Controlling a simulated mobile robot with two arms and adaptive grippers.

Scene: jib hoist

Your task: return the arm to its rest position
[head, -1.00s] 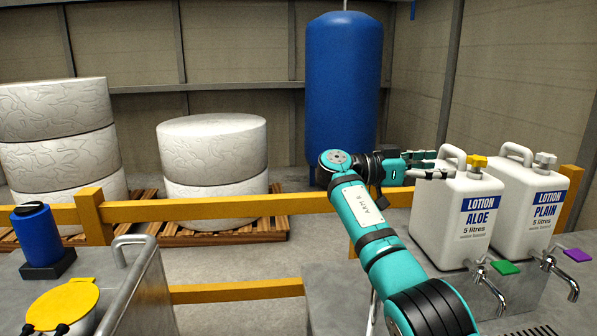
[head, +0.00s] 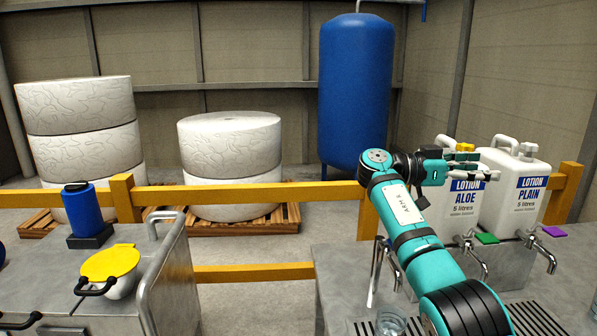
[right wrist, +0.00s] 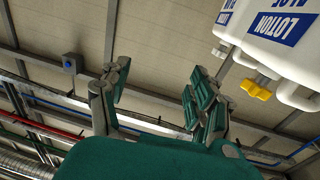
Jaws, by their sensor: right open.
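My right arm, teal and black, reaches up from the lower right in the head view. My right gripper (head: 472,166) is at its end, pointing right, in front of the lotion aloe container (head: 465,198) and partly covering it. The right gripper also shows in the right wrist view (right wrist: 155,100), with its fingers spread apart and nothing between them. In that view the yellow knob (right wrist: 255,89) of a lotion container is to the right of the fingers. I cannot tell whether the gripper touches the container. My left gripper is not in view.
The lotion plain container (head: 522,195) stands beside the aloe one, above taps with green (head: 487,239) and purple (head: 554,231) levers. A glass (head: 391,322) is at the bottom. A yellow-lidded pot (head: 108,265) and blue canister (head: 82,208) are left. A yellow rail (head: 240,197) runs behind.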

